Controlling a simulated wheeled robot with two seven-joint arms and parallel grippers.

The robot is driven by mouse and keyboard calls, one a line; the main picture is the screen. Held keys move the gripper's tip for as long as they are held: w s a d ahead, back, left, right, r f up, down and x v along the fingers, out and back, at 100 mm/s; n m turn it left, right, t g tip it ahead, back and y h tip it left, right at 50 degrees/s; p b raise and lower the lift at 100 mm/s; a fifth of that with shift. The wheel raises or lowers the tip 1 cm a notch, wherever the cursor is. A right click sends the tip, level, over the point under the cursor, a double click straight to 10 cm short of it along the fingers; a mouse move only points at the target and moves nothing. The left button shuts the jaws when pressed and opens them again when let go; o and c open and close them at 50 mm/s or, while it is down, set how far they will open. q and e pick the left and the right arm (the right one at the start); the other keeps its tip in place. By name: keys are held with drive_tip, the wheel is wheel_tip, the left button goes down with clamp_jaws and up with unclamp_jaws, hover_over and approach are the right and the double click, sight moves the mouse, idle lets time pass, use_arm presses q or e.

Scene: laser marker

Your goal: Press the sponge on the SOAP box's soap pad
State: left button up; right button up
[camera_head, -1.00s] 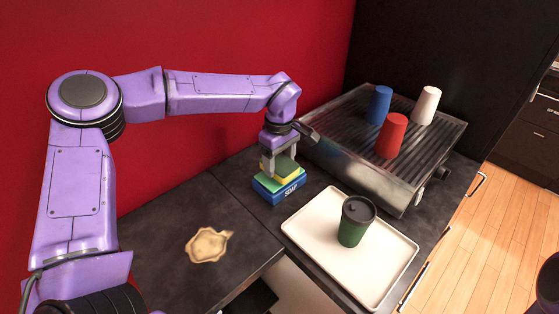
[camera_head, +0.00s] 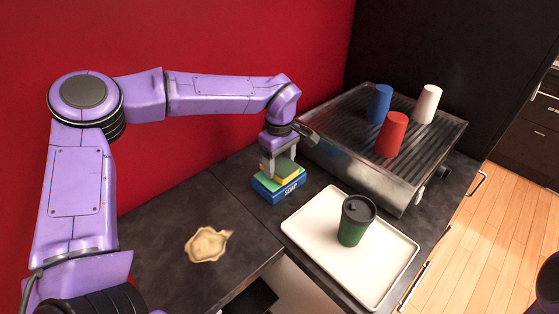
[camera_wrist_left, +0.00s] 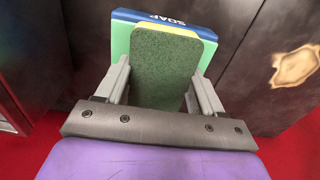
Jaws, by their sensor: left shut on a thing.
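The sponge (camera_head: 279,169) has a green top face and a yellow layer. My left gripper (camera_head: 281,166) points down and is shut on it, one finger on each side. My right gripper is not in view.
A cream tray (camera_head: 310,225) with a green lidded cup (camera_head: 355,221) stands to the right. Behind is a metal ribbed machine top (camera_head: 350,125) with blue (camera_head: 379,104), red (camera_head: 391,136) and white (camera_head: 426,105) cups. A tan spill (camera_head: 208,245) lies on the dark counter.

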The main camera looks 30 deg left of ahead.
sight(279, 163)
use_arm(q)
drive_tip(key=shift+f, duration=0.8)
idle(0.5)
idle(0.5)
wheel_tip(279, 163, up, 7)
drive_tip(key=p, duration=0.7)
drive_tip(key=shift+r+p, duration=0.15)
drive_tip(key=shift+p, duration=0.25)
